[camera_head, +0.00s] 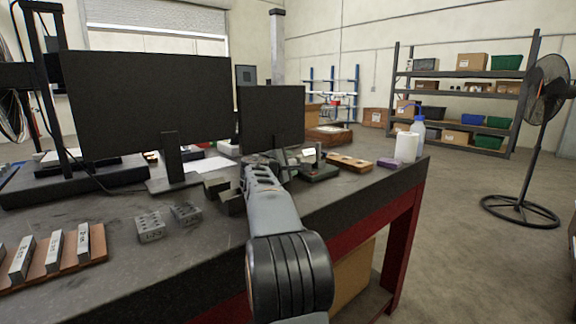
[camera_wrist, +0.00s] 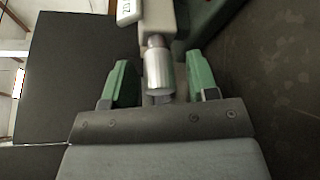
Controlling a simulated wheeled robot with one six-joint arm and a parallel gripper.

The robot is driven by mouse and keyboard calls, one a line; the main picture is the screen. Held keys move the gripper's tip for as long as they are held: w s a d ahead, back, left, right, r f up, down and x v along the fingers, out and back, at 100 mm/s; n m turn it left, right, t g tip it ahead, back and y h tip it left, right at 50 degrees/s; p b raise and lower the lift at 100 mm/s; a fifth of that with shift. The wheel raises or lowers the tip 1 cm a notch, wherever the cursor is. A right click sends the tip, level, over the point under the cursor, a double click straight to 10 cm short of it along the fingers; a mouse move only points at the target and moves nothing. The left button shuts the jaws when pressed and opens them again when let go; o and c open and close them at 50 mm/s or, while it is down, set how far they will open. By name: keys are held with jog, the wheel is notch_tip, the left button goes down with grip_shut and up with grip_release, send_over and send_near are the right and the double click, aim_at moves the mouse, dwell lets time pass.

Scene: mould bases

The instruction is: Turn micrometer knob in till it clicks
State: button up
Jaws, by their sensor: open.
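The micrometer's silver knob (camera_wrist: 158,72) shows in the wrist view, with the pale grey micrometer body (camera_wrist: 159,18) beyond it. My gripper (camera_wrist: 158,68) is open, with one green finger on each side of the knob. A gap shows on the left of the knob; on the right the finger is closer, and I cannot tell whether it touches.
Two monitors (camera_head: 150,100) (camera_head: 270,115) stand behind on the dark workbench (camera_head: 120,205). Grey blocks (camera_head: 150,226) and a wooden tray of bars (camera_head: 98,250) lie to the left. A wooden block (camera_head: 350,163), a purple block (camera_head: 388,163) and a white cylinder (camera_head: 406,147) are to the right.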

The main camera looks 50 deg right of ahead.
jog(key=shift+a, duration=0.1)
jog(key=v, duration=0.7)
jog(key=shift+a, duration=0.2)
jog(key=shift+r, duration=0.1)
